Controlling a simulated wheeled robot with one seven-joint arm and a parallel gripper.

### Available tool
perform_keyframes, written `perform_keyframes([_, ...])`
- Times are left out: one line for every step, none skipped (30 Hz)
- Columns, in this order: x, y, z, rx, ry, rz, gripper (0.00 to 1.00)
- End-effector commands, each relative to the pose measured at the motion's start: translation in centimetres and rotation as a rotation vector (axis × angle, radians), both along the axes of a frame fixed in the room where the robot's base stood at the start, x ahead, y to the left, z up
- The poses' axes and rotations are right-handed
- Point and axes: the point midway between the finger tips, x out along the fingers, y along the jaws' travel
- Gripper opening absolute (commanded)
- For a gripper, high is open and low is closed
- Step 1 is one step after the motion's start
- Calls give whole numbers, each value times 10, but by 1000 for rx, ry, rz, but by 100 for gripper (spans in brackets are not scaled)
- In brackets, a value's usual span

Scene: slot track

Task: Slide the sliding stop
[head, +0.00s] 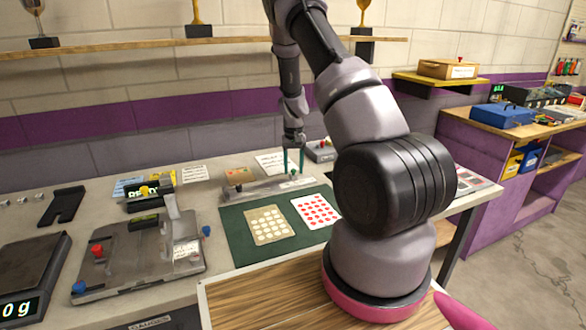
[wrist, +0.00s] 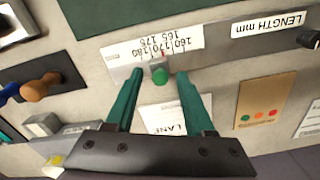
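The sliding stop shows as a small green knob (wrist: 159,75) on a grey metal track (wrist: 225,45) in the wrist view. A white scale label with numbers lies beside the knob, and a "LENGTH mm" label is farther right. In the head view the track (head: 262,190) lies on the bench behind the green mat. My gripper (wrist: 158,76) is open, its two teal fingers apart. In the wrist view the knob appears between the fingertips, with a gap on each side. In the head view my gripper (head: 294,170) points down over the right part of the track.
The green mat (head: 240,240) holds a tan dotted card (head: 269,225) and a red-dotted card (head: 315,211). A metal fixture (head: 135,262) with red and blue knobs stands left. In the wrist view an orange-handled item (wrist: 40,88) and a dotted card (wrist: 259,103) lie near the track.

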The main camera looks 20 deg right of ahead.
Motion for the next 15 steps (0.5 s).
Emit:
perform_keyframes([0,0,0,0,1,0,54])
perform_keyframes([0,0,0,0,1,0,54])
perform_keyframes([0,0,0,0,1,0,54])
perform_keyframes([0,0,0,0,1,0,54])
perform_keyframes([0,0,0,0,1,0,54])
perform_keyframes([0,0,0,0,1,0,54])
perform_keyframes([0,0,2,0,1,0,54])
perform_keyframes([0,0,4,0,0,0,54])
perform_keyframes([0,0,7,0,-1,0,54])
perform_keyframes([0,0,11,0,-1,1,54])
perform_keyframes([0,0,15,-1,-2,1,54])
perform_keyframes([0,0,22,0,-2,0,54])
perform_keyframes([0,0,28,0,-3,0,54])
perform_keyframes([0,0,34,-1,-3,1,54])
perform_keyframes([1,0,43,0,-3,0,54])
